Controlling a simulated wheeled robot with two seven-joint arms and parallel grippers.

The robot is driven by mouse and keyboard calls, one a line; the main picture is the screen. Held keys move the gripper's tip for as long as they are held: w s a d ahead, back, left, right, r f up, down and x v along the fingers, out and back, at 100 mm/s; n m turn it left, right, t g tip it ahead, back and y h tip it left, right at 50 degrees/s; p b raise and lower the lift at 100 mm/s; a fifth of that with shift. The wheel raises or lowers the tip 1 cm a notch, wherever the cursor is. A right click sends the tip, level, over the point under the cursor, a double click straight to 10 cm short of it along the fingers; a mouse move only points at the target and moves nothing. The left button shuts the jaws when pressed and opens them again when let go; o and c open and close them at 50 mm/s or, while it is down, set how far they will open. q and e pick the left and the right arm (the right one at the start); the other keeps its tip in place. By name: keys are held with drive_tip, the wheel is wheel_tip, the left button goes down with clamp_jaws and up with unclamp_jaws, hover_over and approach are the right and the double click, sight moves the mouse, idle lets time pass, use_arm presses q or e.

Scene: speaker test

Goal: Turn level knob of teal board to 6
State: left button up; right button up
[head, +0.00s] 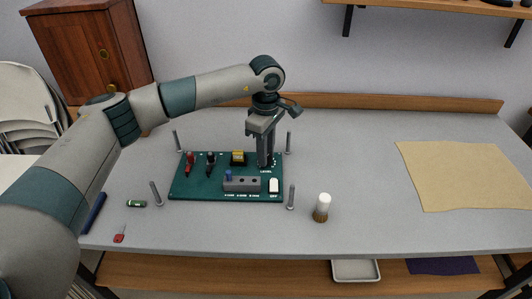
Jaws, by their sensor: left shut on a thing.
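The teal board (205,188) lies flat on the grey table, left of its middle. It carries red and black plugs or clips at its left, a yellow part at the back, a grey block with a blue peg, and a white switch marked OFF. The LEVEL label and dial marks are at its back right. My left gripper (264,162) points straight down over the LEVEL dial and is shut on the level knob. The fingers hide the knob, so its setting cannot be read. My right gripper is not in view.
Several grey posts (291,197) stand around the board. A white-topped brush or bottle (322,208) stands right of it. A tan mat (465,175) lies at right.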

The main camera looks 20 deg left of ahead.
use_arm(q)
drive_tip(key=shift+r, duration=0.1)
drive_tip(key=o, duration=1)
drive_tip(key=shift+o, duration=0.2)
drive_tip(key=shift+r, duration=0.6)
wheel_tip(320, 180, up, 16)
drive_tip(key=shift+b, duration=0.45)
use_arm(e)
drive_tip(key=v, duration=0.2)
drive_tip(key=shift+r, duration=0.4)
